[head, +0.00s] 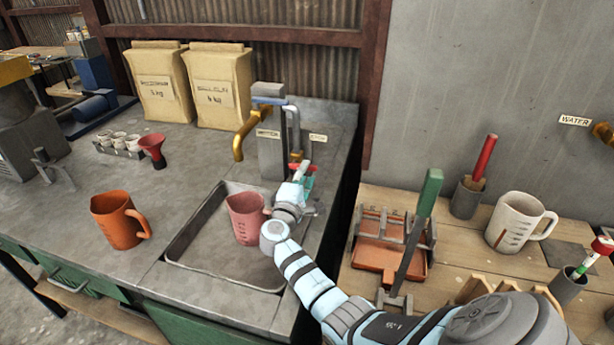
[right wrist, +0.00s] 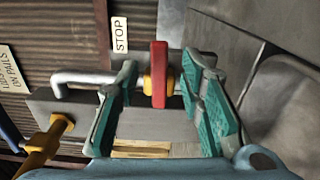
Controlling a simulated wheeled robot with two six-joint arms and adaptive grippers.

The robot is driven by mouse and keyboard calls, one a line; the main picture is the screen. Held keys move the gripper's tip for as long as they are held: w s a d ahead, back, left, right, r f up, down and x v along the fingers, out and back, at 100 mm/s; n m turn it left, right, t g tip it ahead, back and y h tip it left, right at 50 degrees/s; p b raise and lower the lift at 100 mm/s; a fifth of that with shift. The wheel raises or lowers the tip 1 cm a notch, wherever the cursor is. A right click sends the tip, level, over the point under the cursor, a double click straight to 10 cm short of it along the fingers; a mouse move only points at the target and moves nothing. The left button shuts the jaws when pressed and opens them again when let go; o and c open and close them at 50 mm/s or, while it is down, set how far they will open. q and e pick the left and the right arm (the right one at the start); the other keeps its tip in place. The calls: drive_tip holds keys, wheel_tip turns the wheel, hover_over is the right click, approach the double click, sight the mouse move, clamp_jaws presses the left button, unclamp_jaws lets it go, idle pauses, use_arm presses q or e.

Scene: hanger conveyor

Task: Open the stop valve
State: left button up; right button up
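The stop valve has a red lever handle (right wrist: 160,75) on a brass stem (right wrist: 147,84), and it shows in the right wrist view beside a white STOP label (right wrist: 120,34). My right gripper (right wrist: 164,70) is open, with its two teal fingers on either side of the red handle and a gap on both sides. In the head view my right gripper (head: 300,172) is at the grey tap post (head: 271,150), above the sink's right edge, and largely hides the valve. My left gripper is not in view.
A pink jug (head: 245,217) stands in the sink (head: 195,240) under the brass spout (head: 243,140). An orange jug (head: 117,222) is on the counter to the left. A rack with a green-handled lever (head: 428,195) and a white jug (head: 515,225) stand on the wooden bench at right.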

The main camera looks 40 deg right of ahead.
drive_tip(key=shift+w+d+f, duration=0.25)
drive_tip(key=shift+w+d, duration=0.3)
drive_tip(key=shift+d, duration=0.05)
drive_tip(key=shift+w+d+r+b, duration=0.2)
drive_tip(key=shift+d+b, duration=0.15)
drive_tip(key=shift+d, duration=0.1)
drive_tip(key=shift+s+r, duration=0.15)
clamp_jaws()
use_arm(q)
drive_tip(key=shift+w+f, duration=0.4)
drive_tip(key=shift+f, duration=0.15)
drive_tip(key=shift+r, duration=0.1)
